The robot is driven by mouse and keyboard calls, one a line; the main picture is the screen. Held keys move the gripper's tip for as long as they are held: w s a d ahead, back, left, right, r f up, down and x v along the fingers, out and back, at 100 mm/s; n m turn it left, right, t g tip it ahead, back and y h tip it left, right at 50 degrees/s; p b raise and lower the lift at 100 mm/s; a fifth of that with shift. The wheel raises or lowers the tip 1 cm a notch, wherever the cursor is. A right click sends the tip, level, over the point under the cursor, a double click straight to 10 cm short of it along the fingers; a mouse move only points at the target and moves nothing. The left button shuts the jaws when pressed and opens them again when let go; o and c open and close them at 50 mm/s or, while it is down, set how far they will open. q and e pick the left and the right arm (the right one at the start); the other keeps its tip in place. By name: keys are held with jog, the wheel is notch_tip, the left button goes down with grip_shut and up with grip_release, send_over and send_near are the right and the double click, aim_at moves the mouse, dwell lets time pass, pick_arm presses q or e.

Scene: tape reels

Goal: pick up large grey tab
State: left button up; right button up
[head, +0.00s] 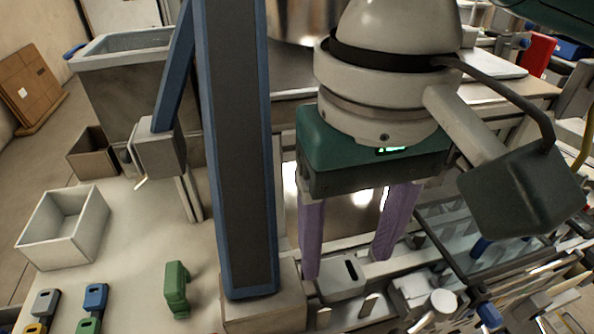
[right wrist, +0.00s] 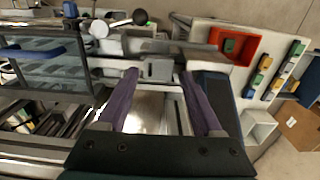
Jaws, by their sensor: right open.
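A grey, flat piece with a dark slot (head: 342,277), which looks like the large grey tab, lies at the front of the machine in the head view. It also shows in the right wrist view (right wrist: 152,70). My right gripper (head: 345,266) points down with its purple fingers wide apart, one on each side of this piece. In the right wrist view the open fingers (right wrist: 160,74) frame it, with nothing gripped. I cannot tell whether the fingertips touch it. A smaller grey tab (head: 46,300) lies at the lower left. My left gripper is not in view.
A blue-edged dark post (head: 237,150) stands close left of my right gripper. A glass-covered unit (head: 470,225) is at right. A red tray (right wrist: 235,45) shows in the wrist view.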

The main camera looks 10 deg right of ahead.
aim_at(342, 280)
jog(key=f, duration=0.5)
jog(key=shift+w+d+p, duration=0.15)
jog(key=shift+w+p, duration=0.05)
jog(key=shift+p, duration=0.1)
jog(key=c, duration=1)
jog(key=shift+o, duration=0.2)
